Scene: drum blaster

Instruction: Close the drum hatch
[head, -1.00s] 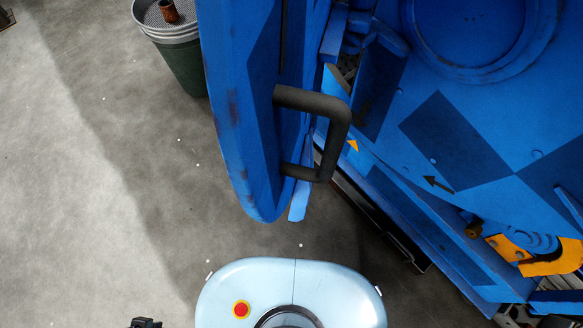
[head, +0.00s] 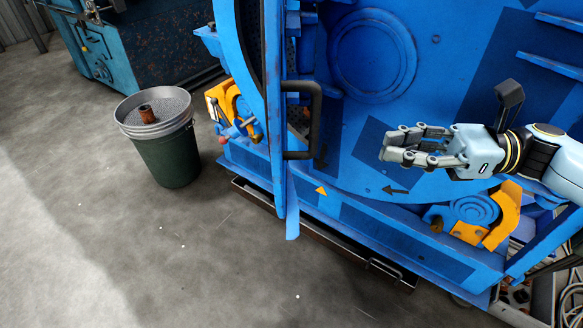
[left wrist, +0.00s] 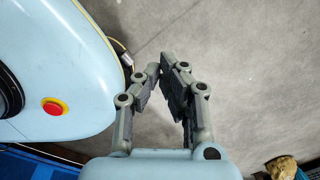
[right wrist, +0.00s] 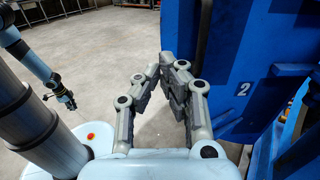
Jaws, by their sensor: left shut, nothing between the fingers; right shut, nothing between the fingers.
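The drum hatch (head: 250,25) is a thick blue door, seen nearly edge-on in the head view and standing open from the blue drum machine (head: 440,60). Its black handle (head: 314,120) sticks out to the right. My right gripper (head: 388,148) is shut and empty, right of the handle and apart from it, in front of the machine's face. My left gripper (left wrist: 165,72) is shut and empty over bare floor, outside the head view.
The concrete floor (head: 150,250) at lower left is clear.

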